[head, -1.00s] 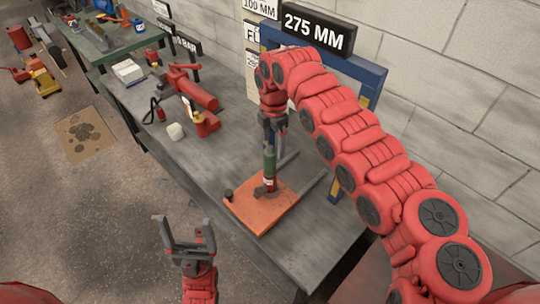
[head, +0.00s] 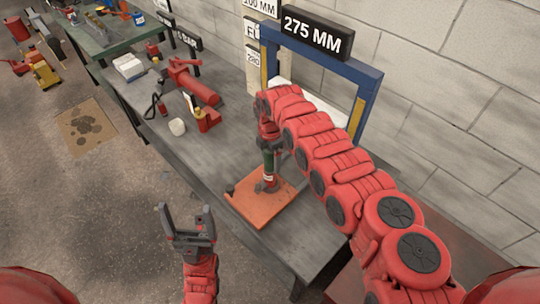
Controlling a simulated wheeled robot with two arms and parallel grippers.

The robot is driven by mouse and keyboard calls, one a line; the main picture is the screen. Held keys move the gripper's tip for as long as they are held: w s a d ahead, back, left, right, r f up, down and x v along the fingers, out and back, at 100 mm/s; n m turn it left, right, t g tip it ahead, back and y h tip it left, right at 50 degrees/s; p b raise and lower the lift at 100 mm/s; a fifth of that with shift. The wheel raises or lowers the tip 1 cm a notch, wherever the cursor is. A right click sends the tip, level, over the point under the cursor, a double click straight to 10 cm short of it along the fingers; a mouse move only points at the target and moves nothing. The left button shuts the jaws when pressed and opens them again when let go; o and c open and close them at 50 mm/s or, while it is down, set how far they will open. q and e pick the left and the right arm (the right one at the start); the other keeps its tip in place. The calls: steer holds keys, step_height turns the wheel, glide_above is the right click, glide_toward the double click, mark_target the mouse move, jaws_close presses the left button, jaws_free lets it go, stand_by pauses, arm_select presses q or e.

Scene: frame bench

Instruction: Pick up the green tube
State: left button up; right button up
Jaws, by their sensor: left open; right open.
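The green tube (head: 268,162) stands upright on the orange board (head: 262,208) on the grey bench, with a red and white band near its foot. My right gripper (head: 268,147) comes down from above at the tube's upper end, with its jaws open. The gripper hides the top of the tube, and I cannot tell whether the fingers touch it. My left gripper (head: 187,211) is open and empty, over the floor in front of the bench.
A blue frame (head: 350,70) with a 275 MM sign (head: 317,34) stands behind my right arm against the block wall.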

jaws_close()
stand_by(0.3)
steer(key=shift+r, duration=0.1)
